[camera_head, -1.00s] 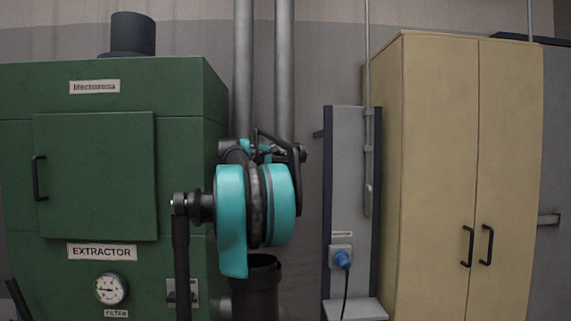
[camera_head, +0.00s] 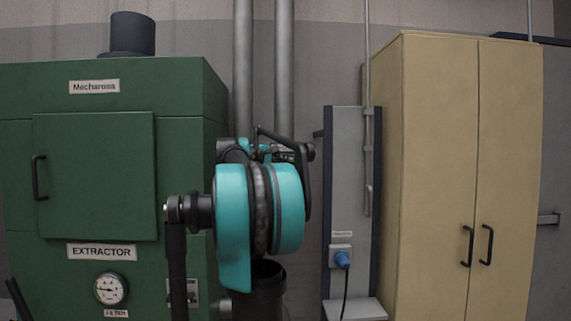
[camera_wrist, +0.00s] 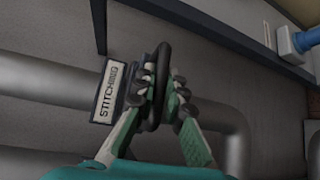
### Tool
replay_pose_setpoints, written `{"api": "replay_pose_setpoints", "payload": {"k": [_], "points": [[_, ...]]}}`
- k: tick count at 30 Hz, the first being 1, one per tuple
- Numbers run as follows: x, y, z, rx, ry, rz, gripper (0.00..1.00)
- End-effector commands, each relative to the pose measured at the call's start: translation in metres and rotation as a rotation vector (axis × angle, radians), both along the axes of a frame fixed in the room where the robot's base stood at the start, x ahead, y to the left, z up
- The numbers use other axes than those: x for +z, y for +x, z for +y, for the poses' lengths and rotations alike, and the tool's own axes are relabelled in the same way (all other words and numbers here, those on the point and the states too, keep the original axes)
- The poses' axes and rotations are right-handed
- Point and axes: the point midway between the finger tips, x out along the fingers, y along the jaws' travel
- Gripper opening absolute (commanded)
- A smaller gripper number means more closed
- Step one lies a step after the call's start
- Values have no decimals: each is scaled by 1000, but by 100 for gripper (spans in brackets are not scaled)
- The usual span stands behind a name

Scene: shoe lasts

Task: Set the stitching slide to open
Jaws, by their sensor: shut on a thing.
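The stitching slide shows in the wrist view as a dark plate with a white STITCHING label (camera_wrist: 108,92) and a black ring-shaped handle (camera_wrist: 162,58). It is by a grey duct pipe. My gripper (camera_wrist: 161,92) has its two fingers closed on the ring handle from both sides, with the label just to the left. How far the slide plate is in or out of the duct cannot be told. In the head view my teal and black arm hides the gripper and most of the slide.
A green extractor cabinet (camera_head: 95,175) stands at left, and a beige cupboard (camera_head: 440,180) at right. Two vertical grey pipes (camera_head: 284,70) run up the wall behind my arm. A grey panel with a blue plug (camera_head: 343,260) is right of my arm.

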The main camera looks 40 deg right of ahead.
Motion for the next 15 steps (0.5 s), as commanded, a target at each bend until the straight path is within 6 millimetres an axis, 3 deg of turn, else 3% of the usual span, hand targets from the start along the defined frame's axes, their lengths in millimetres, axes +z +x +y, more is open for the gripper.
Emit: {"api": "replay_pose_setpoints", "payload": {"k": [7,15], "points": [[0,-38,24,2,-1,0,0],[-1,-51,31,0,0,0,0]]}}
